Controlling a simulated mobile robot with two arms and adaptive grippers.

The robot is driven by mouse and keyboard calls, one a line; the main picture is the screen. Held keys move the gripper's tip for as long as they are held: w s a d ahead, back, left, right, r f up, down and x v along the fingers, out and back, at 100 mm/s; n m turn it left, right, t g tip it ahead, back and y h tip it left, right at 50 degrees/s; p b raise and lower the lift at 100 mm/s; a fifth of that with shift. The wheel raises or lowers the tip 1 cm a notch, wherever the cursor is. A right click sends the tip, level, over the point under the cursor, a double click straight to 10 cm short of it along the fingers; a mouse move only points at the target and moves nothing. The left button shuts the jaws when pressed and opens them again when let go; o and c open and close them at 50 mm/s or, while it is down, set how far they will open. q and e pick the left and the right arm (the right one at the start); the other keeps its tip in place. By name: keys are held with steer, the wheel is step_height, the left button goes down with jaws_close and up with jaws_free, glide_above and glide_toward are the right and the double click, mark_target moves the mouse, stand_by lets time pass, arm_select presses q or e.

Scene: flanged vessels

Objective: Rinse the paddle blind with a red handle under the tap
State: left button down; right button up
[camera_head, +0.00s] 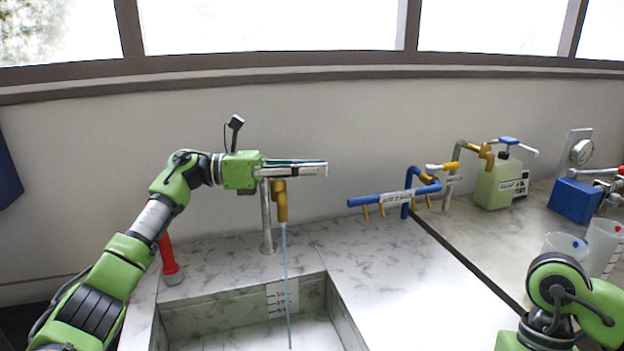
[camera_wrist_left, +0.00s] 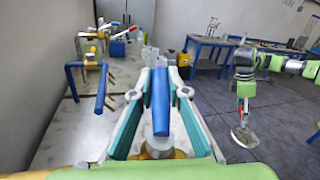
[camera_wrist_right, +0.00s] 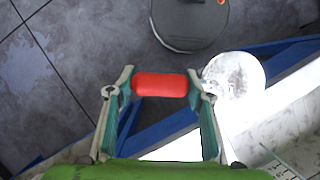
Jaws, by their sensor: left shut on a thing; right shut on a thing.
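My left gripper (camera_head: 318,169) is shut on the tap's blue handle (camera_wrist_left: 160,102). The tap's brass spout (camera_head: 280,203) hangs below the fingers, and a thin water stream (camera_head: 287,275) falls from it into the sink (camera_head: 230,313). My right gripper (camera_wrist_right: 160,88) is outside the head view and is shut on the red handle (camera_wrist_right: 160,84) of the paddle blind. The blind's pale, mottled disc (camera_wrist_right: 233,75) sticks out beside the fingers. In the left wrist view the disc (camera_wrist_left: 245,137) hangs at my right arm's end, over the floor, away from the water.
A red-handled object (camera_head: 167,257) stands on the counter left of the sink. A blue pipe rack (camera_head: 395,195), a soap bottle (camera_head: 497,185), a blue box (camera_head: 573,201) and clear beakers (camera_head: 565,243) stand to the right.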

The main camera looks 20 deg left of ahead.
stand_by(0.3)
arm_select(q)
steer(key=c, duration=2)
jaws_free()
steer(key=shift+s, duration=0.1)
steer(key=shift+o, duration=0.2)
steer(key=v, duration=1.2)
